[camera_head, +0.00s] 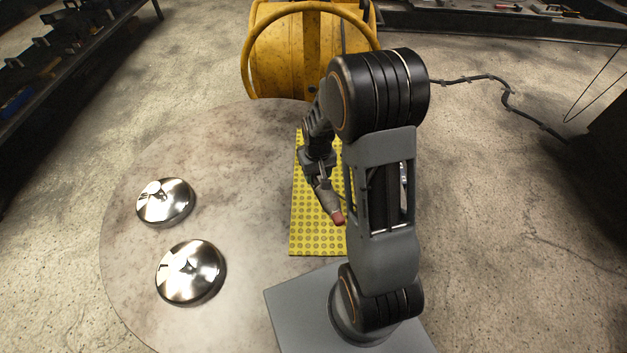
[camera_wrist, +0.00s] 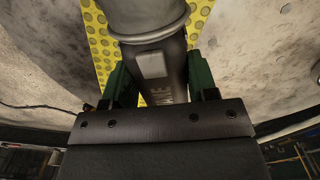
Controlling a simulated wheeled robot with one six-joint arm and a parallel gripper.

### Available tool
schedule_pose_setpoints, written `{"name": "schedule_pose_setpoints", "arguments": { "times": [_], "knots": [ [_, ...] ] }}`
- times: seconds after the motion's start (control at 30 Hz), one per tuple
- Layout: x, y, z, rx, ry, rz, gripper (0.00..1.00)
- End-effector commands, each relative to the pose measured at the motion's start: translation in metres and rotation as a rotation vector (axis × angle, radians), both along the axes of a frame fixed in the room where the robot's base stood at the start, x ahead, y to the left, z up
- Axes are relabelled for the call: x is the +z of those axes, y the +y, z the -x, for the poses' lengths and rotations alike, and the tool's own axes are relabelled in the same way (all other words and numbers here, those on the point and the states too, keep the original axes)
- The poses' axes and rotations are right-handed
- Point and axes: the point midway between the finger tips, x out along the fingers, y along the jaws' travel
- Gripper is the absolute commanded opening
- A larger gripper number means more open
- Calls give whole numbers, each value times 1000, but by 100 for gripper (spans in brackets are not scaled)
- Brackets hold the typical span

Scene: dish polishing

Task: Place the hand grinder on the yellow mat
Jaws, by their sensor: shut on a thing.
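The hand grinder (camera_head: 327,197) is a grey tool with a reddish tip. My gripper (camera_head: 318,172) is shut on its body, over the yellow mat (camera_head: 305,238). In the wrist view my gripper's green fingers (camera_wrist: 158,82) stand on both sides of the grey grinder body (camera_wrist: 155,65). The dotted yellow mat (camera_wrist: 100,35) shows behind it in that view. The grinder looks tilted, its tip toward the mat's right side in the head view. I cannot tell whether it touches the mat. My arm hides part of the mat's right side.
The mat lies on a round stained table (camera_head: 240,210). Two shiny metal lids or dishes (camera_head: 165,202) (camera_head: 190,272) sit on its left part. A yellow barrel-like machine (camera_head: 285,55) stands behind the table. Dark shelving (camera_head: 60,50) is at the upper left. The table between dishes and mat is clear.

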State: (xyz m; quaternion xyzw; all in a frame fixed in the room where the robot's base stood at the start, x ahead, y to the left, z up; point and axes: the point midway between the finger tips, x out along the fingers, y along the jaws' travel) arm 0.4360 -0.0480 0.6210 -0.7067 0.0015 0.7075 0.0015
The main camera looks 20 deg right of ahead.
Motion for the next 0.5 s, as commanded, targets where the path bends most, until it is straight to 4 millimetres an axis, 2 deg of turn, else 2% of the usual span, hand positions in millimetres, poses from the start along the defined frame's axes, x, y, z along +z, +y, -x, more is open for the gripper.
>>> {"name": "schedule_pose_setpoints", "arguments": {
  "times": [0.03,0.17,0.3,0.5],
  "knots": [
    [-6,-8,-10,-3,-6,1,0],
    [-17,-25,-29,-2,-5,1,0],
    [-38,-35,-41,-1,-3,0,0],
    [-56,-46,-54,0,-5,1,0]
  ]
}}
